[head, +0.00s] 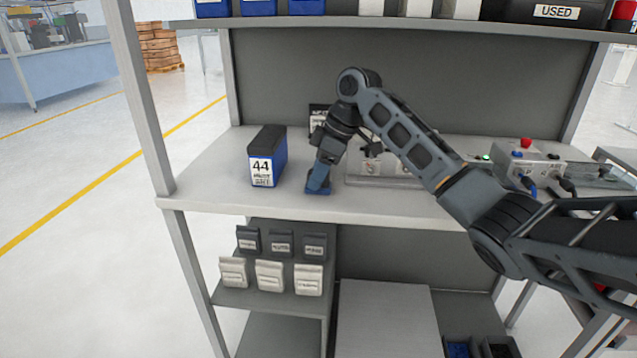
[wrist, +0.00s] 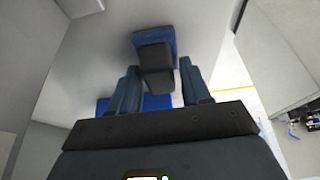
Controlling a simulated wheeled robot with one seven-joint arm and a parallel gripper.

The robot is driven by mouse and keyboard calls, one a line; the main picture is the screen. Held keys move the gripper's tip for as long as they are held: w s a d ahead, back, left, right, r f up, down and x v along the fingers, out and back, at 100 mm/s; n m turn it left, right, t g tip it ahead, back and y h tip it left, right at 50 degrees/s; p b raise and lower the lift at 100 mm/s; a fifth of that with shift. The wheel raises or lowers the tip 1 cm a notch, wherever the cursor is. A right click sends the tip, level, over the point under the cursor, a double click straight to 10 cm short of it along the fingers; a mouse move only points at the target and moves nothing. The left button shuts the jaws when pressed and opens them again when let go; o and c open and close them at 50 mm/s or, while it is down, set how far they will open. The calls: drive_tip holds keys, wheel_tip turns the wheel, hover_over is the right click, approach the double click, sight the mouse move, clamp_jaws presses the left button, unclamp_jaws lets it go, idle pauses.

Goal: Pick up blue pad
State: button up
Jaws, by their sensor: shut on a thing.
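The blue pad (head: 317,190) is a small flat piece at the front of the shelf, under my gripper (head: 321,178). In the wrist view the blue pad (wrist: 155,37) shows beyond a dark block (wrist: 156,67) between the fingers. My gripper (wrist: 157,85) points down and is shut on the pad, with one finger on each side of the dark block. The fingers hide part of the pad in the head view. I cannot tell whether the pad touches the shelf or is slightly above it.
A black and blue box marked 44 (head: 266,168) stands to the left on the shelf (head: 220,180). A clear-fronted fixture (head: 385,166) is close on the right. A control box with a red button (head: 530,158) is farther right. Small bins (head: 268,275) sit below.

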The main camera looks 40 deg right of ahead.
sight(311, 171)
drive_tip(key=shift+c, duration=1)
drive_tip(key=shift+r, duration=0.1)
drive_tip(key=shift+r, duration=0.55)
wheel_tip(311, 171, up, 3)
drive_tip(key=shift+w+f, duration=0.1)
drive_tip(key=s+d+r, duration=0.4)
drive_tip(key=s+r, duration=0.3)
drive_tip(key=s, duration=0.4)
drive_tip(key=shift+p, duration=0.35)
